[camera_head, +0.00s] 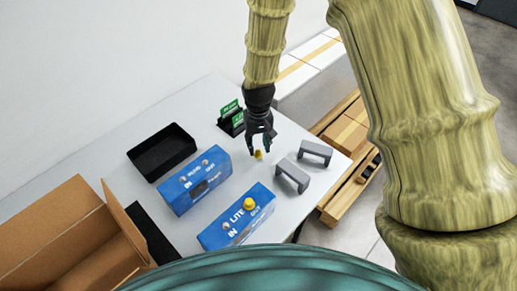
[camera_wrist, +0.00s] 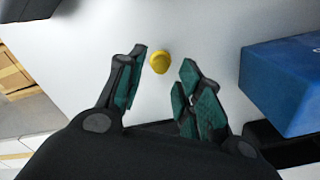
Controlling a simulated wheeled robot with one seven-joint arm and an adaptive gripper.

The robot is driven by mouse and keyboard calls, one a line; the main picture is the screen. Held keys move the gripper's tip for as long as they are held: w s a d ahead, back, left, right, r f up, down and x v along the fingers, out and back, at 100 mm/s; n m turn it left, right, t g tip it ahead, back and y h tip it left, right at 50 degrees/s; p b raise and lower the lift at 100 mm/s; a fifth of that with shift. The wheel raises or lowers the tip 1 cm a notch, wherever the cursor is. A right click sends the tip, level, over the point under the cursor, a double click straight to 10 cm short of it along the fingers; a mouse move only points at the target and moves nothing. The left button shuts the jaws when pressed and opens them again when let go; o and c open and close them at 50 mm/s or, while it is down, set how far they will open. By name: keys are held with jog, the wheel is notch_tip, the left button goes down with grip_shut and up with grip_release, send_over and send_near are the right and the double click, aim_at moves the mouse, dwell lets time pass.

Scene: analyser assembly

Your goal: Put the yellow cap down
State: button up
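A small yellow cap (camera_head: 258,155) stands on the white table just below my gripper (camera_head: 262,148). In the wrist view the yellow cap (camera_wrist: 159,62) sits just beyond the fingertips, with white table around it. My gripper (camera_wrist: 166,75) is open there, its teal-padded fingers apart with nothing between them, and it does not touch the cap. Another yellow cap (camera_head: 249,204) sits on top of the front blue analyser box (camera_head: 236,222).
A second blue box (camera_head: 195,180) stands left of my gripper. Two grey brackets (camera_head: 292,175) (camera_head: 315,152) stand to the right. Behind are green cards in a black holder (camera_head: 232,119) and a black tray (camera_head: 161,152). An open cardboard box (camera_head: 70,240) is at left.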

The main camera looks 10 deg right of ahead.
aim_at(258, 151)
notch_tip(258, 151, up, 9)
jog(key=b, duration=0.1)
jog(key=shift+b, duration=0.35)
